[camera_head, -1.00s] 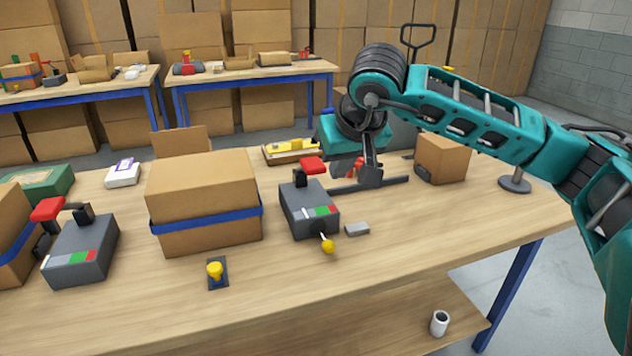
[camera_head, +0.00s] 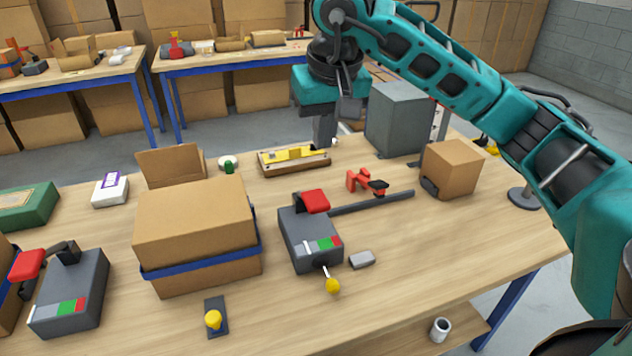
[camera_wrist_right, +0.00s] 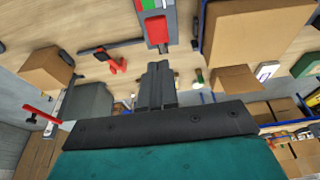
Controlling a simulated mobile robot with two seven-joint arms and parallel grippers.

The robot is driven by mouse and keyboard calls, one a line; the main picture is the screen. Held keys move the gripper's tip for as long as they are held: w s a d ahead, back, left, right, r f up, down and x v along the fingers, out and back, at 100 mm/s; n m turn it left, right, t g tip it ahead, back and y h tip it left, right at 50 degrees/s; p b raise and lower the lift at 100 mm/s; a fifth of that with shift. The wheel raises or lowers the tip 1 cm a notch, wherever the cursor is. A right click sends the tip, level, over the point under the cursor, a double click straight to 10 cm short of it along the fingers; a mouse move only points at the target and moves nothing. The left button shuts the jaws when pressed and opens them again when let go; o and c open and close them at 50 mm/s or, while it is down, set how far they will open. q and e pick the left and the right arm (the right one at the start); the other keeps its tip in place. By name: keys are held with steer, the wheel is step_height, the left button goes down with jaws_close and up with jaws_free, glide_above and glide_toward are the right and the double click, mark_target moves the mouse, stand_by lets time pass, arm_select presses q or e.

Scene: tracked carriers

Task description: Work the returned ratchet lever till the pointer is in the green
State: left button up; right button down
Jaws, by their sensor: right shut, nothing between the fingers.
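The middle grey ratchet box (camera_head: 310,240) stands on the table with a red-gripped lever (camera_head: 314,201) at its far end. Its front face has a white, green and red scale (camera_head: 322,245); I cannot make out the pointer's exact place. A yellow-knobbed stick (camera_head: 333,285) juts from its front. A similar grey box (camera_head: 72,290) with a red lever grip (camera_head: 27,265) stands at the left. My right gripper (camera_head: 323,145) is shut and empty, beyond the middle box and apart from its lever. In the wrist view, the fingers (camera_wrist_right: 157,68) point toward the red grip (camera_wrist_right: 157,30). My left gripper is out of view.
A strapped carton (camera_head: 195,230) stands left of the middle box. A red clamp (camera_head: 366,183) and dark bar (camera_head: 375,202) lie to its right, near a small carton (camera_head: 452,168). A yellow level (camera_head: 293,155) lies behind. The front right tabletop is mostly clear.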

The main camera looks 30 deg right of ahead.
glide_toward(315, 203)
steer(key=x, duration=0.5)
steer(key=shift+w+d+f, duration=0.1)
steer(key=shift+w+f, duration=0.1)
steer(key=shift+w, duration=0.05)
steer(key=shift+f, duration=0.45)
steer(key=shift+f, duration=0.15)
